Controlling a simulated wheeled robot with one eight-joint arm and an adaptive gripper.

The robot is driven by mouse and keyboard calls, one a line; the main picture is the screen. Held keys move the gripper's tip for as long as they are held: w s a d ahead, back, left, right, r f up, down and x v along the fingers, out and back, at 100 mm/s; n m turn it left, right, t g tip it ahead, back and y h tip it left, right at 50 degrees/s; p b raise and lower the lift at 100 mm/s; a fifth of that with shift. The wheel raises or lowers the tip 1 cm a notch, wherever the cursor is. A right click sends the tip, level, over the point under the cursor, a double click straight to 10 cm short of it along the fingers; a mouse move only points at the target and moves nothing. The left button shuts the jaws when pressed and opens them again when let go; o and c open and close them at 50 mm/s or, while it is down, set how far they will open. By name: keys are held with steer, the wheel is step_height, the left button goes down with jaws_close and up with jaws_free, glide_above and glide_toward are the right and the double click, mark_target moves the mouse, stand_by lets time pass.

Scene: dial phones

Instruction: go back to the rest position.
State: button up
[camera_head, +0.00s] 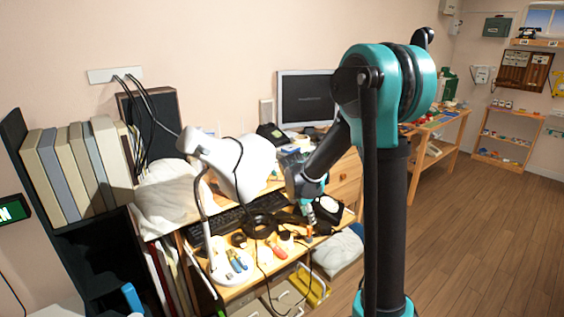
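My arm rises on its teal and black column at the right and reaches down and left over the desk. My gripper (309,222) is small in the picture, pointing down over the front right part of the cluttered desk. Its fingers blend with the clutter, so I cannot tell whether it is open or shut, or whether it touches anything. A black object with a pale round face (328,208), possibly a dial phone, is just right of it. A black phone-like object (271,133) stands farther back, left of the monitor.
The wooden desk (345,180) holds a monitor (305,99), a black keyboard (240,212), a white lamp (232,160), cables and tools. Binders (85,165) stand at the left. A low shelf (506,138) is far right. The wooden floor (480,240) at right is clear.

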steer(key=s+d+m+y, duration=0.1)
steer(key=s+d+m, duration=0.2)
steer(key=s+m, duration=0.8)
steer(key=s+d+f+m+t+y, duration=0.1)
steer(key=s+d+m+y, duration=0.1)
steer(key=s+m, duration=0.9)
steer(key=shift+s+d, duration=0.5)
steer(key=shift+s, duration=0.75)
